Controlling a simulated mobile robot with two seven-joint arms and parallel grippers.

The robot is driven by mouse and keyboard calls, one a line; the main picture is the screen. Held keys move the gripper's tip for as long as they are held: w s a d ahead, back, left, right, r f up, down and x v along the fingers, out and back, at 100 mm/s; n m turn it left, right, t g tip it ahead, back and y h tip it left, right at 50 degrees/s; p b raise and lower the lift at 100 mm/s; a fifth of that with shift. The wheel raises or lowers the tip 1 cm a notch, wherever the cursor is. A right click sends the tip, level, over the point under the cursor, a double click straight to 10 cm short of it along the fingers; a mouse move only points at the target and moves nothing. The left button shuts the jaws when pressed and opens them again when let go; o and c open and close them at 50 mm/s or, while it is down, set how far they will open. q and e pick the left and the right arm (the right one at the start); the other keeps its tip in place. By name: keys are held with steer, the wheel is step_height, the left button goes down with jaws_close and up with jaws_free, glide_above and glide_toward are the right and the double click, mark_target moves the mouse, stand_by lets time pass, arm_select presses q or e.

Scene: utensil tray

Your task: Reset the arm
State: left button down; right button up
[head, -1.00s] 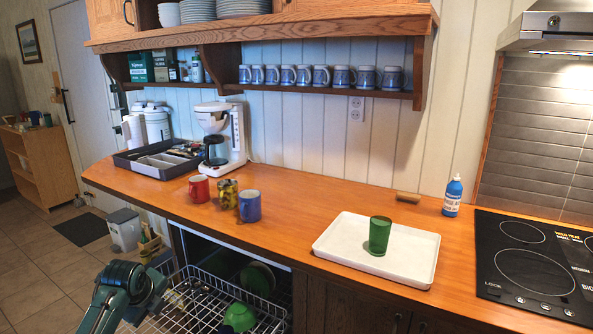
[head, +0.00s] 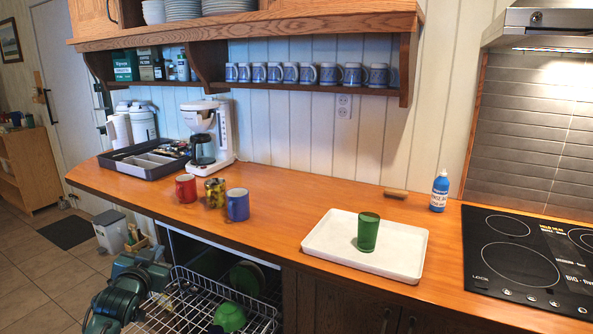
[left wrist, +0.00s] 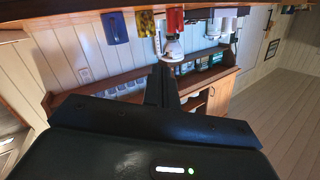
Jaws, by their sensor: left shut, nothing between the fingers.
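My left arm (head: 125,290), teal and dark, is folded at the lower left of the head view, in front of the counter and beside the open dishwasher rack. My left gripper (left wrist: 162,75) shows in the left wrist view, its dark fingers pressed together with nothing between them. It is clear of the counter and touches nothing that I can see. My right gripper and right arm are out of view.
The wooden counter (head: 290,212) holds a red mug (head: 186,188), a yellow mug (head: 214,193), a blue mug (head: 237,205), a utensil tray (head: 112,161) and a white tray (head: 318,243) with a green cup (head: 367,232). The pulled-out dish rack (head: 190,312) is close to my left arm.

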arm_select(q)
steer(key=s+d+f+m+g+h, duration=0.1)
steer(key=s+d+f+g, duration=0.1)
steer(key=s+d+f, duration=0.55)
steer(key=s+d+f+g+h, duration=0.15)
steer(key=s+d+f, duration=0.25)
steer(key=s+f, duration=0.6)
steer(key=s+d+f+g+h, duration=0.1)
steer(key=s+d+f, duration=0.1)
steer(key=s, duration=0.8)
steer(key=s+d+f+n+g+h, duration=0.1)
steer(key=s+d+f, duration=0.1)
steer(key=s+d, duration=0.3)
steer(key=s, duration=0.4)
steer(key=shift+s+d, duration=0.2)
steer(key=shift+s, duration=0.2)
